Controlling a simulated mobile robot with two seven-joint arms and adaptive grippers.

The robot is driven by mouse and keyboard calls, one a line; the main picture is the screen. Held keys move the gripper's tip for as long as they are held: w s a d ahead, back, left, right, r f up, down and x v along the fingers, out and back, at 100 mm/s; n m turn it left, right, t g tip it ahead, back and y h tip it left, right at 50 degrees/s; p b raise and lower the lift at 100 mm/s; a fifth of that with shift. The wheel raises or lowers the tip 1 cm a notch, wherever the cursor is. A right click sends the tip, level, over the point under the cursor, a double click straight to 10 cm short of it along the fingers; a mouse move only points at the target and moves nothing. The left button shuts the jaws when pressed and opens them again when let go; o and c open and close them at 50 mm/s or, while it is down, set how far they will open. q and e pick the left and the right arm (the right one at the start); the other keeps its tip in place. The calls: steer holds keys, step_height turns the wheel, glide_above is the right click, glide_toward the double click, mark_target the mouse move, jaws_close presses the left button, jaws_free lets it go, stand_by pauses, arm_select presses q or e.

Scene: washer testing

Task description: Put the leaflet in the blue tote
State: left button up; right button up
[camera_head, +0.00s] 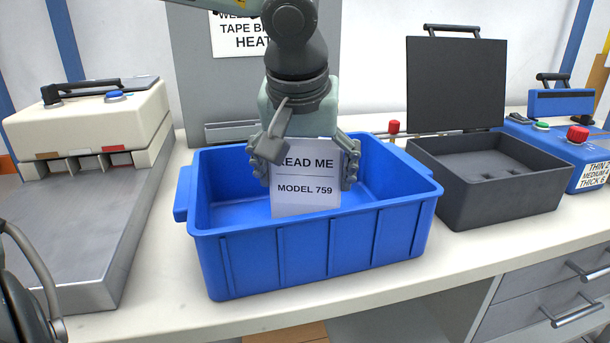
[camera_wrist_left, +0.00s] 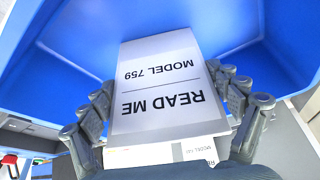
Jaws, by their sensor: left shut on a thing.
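The leaflet (camera_head: 306,190) is a white sheet reading "READ ME" and "MODEL 759". My left gripper (camera_head: 305,176) is shut on it from above, with fingers at both side edges. The leaflet hangs upright inside the outline of the open blue tote (camera_head: 322,249), its lower edge at about the height of the front rim. In the left wrist view the leaflet (camera_wrist_left: 165,85) lies between the fingers (camera_wrist_left: 168,112), over the blue tote (camera_wrist_left: 70,85). A second printed white surface (camera_wrist_left: 165,155) shows below it. The visible tote floor is bare. My right gripper is not in view.
A cream machine (camera_head: 90,125) with a grey ramp stands to the left. A dark open box (camera_head: 490,180) with a raised lid stands close to the tote's right. A blue device (camera_head: 560,140) with a red button is farther right. A grey panel (camera_head: 215,95) stands behind.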

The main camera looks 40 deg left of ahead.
arm_select(q)
steer(key=o, duration=1)
steer(key=shift+c, duration=0.2)
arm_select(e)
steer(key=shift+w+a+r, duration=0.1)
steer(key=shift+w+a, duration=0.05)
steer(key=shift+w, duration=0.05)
arm_select(q)
steer(key=shift+r, duration=0.4)
steer(key=p+v, duration=0.1)
steer(key=v, duration=1)
steer(key=shift+r+p, duration=0.25)
steer(key=shift+p, duration=0.1)
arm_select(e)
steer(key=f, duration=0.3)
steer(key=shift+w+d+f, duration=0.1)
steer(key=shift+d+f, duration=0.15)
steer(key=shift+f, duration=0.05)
arm_select(q)
steer(key=shift+s, duration=0.15)
